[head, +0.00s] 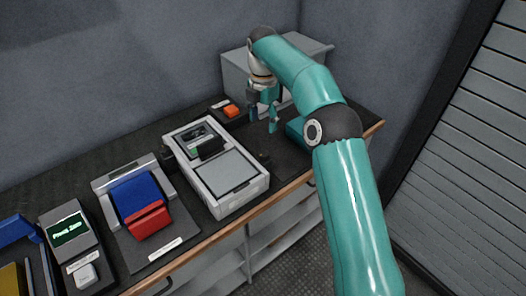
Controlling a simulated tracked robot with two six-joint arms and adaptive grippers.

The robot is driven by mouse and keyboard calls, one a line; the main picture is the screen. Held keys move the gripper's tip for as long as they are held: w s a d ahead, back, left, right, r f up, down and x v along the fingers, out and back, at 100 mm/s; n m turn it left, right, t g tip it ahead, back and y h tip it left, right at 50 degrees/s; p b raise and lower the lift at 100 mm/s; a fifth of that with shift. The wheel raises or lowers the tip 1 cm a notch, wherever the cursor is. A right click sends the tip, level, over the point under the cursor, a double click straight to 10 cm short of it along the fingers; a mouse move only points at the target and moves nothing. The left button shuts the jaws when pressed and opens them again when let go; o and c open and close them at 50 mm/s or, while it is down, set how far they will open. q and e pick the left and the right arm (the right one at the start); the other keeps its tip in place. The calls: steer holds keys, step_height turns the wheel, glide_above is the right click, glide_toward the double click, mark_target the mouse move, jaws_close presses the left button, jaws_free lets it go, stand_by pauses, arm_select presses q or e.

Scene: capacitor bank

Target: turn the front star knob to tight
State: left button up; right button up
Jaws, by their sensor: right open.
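A small dark knob-like shape (264,158) stands on the dark bench top just right of the white instrument. It may be the front star knob, but it is too small and dark to make out its arms or setting. My right gripper (263,114) points down above the back part of the bench, open. It is farther back than the dark shape and apart from it. Nothing shows between its fingers. What lies right behind and below the fingers is partly hidden. My left gripper is not in view.
The white instrument (230,197) stands left of the dark shape. A teal block (296,131) is partly behind my right arm. A blue-and-red item (137,195) lies farther left.

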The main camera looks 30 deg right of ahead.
mark_target(263, 153)
step_height(263, 153, down, 12)
steer(key=shift+f, duration=0.2)
steer(key=c, duration=1.1)
steer(key=shift+c, duration=0.2)
